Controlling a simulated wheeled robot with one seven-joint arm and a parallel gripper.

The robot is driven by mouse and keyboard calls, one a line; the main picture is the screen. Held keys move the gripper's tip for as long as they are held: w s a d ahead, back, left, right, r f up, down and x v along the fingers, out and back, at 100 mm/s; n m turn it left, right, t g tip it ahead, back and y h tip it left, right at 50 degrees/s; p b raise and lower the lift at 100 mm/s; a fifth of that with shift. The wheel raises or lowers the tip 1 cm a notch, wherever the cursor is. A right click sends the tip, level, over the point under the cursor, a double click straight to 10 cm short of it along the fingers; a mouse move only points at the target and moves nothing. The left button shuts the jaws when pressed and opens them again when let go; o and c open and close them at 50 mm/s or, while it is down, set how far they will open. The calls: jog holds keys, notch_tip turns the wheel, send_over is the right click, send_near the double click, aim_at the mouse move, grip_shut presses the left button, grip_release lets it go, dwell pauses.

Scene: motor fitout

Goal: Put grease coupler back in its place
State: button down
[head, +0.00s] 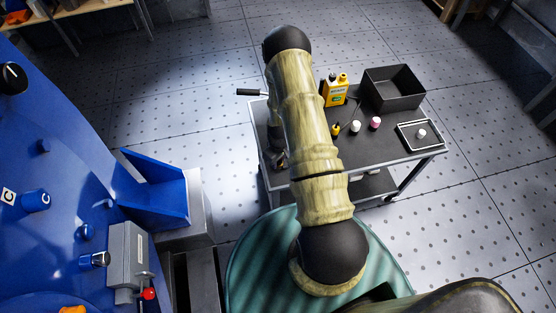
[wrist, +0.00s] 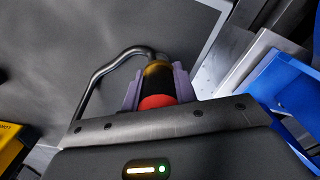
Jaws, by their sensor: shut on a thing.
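My gripper (wrist: 157,85) is shut on the grease coupler (wrist: 157,78), a short cylinder with a red band, a black middle and a brass-coloured end. The pale purple fingers press it from both sides. A dark hose (wrist: 100,72) curves away from its far end to the left and down. In the head view my arm covers much of the cart's left side, and only part of my gripper (head: 279,160) shows by the cart's left edge. The held coupler is not clear there. I cannot tell which spot is the coupler's place.
The grey cart (head: 385,160) carries a yellow container (head: 335,92), a black open bin (head: 393,89), a small yellow-and-black piece (head: 336,130), white and pink caps, and a framed tray (head: 405,137). A blue machine (head: 60,210) with a blue chute (head: 155,190) stands at left.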

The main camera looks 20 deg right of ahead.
jog(key=c, duration=1)
grip_release()
jog(key=shift+c, duration=0.2)
notch_tip(320, 180, up, 17)
jog(key=shift+s+r, duration=0.15)
jog(key=shift+s, duration=0.05)
jog(key=s+a+r+m+p, duration=0.1)
jog(key=s+a+r, duration=0.2)
jog(key=r, duration=0.5)
jog(key=s+a+r+m+t+p, duration=0.1)
jog(key=s+a+r+p, duration=0.1)
jog(key=s+r, duration=0.3)
jog(key=s+a+r+m+t+p, duration=0.1)
jog(key=s+a+r, duration=0.3)
jog(key=r, duration=0.7)
jog(key=shift+a+m+p, duration=0.25)
jog(key=shift+m+p, duration=0.05)
jog(key=shift+p, duration=0.05)
